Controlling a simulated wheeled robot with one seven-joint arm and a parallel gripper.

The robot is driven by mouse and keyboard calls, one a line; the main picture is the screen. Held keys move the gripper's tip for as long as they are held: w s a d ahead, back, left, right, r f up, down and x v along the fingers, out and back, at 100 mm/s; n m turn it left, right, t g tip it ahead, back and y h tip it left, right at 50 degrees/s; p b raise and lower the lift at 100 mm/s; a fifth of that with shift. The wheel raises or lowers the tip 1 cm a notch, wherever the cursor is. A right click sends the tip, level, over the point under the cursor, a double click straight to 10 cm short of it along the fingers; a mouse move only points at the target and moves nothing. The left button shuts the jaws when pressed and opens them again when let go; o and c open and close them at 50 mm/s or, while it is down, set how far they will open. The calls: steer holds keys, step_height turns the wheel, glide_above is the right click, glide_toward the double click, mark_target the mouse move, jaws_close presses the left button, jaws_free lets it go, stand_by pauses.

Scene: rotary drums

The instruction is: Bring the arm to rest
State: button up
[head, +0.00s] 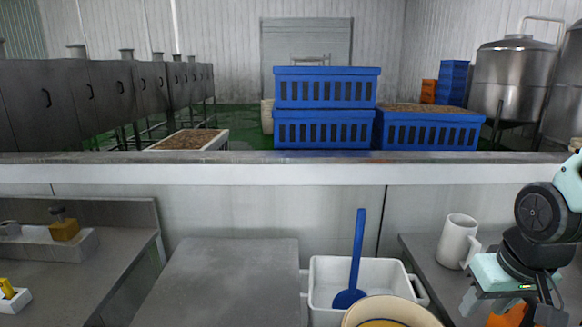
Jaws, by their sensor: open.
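My arm comes in at the right edge, with a dark round joint and pale teal links. My gripper (512,298) is at the lower right, pointing down over the right-hand grey worktop (428,272). Its jaws are open, and no held object shows between them. Something orange shows below and partly behind it, too hidden to name. A white jug (457,241) with a handle stands on the same worktop, just left of my wrist.
A white tub (322,291) holds a blue long-handled paddle (357,255). A round bowl (390,313) is at the bottom edge. The middle worktop (220,280) is bare. A white-edged ledge (250,173) crosses behind; blue crates (325,73) and steel tanks (508,78) stand beyond.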

steer(key=s+a+r+n+g, duration=0.2)
steer(key=s+a+n, duration=0.6)
steer(key=s+a, duration=0.6)
steer(key=a+r, duration=0.1)
steer(key=a, duration=0.2)
steer(key=shift+a+g+y, duration=0.3)
steer(key=shift+a+g, duration=0.05)
steer(key=shift+g, duration=0.05)
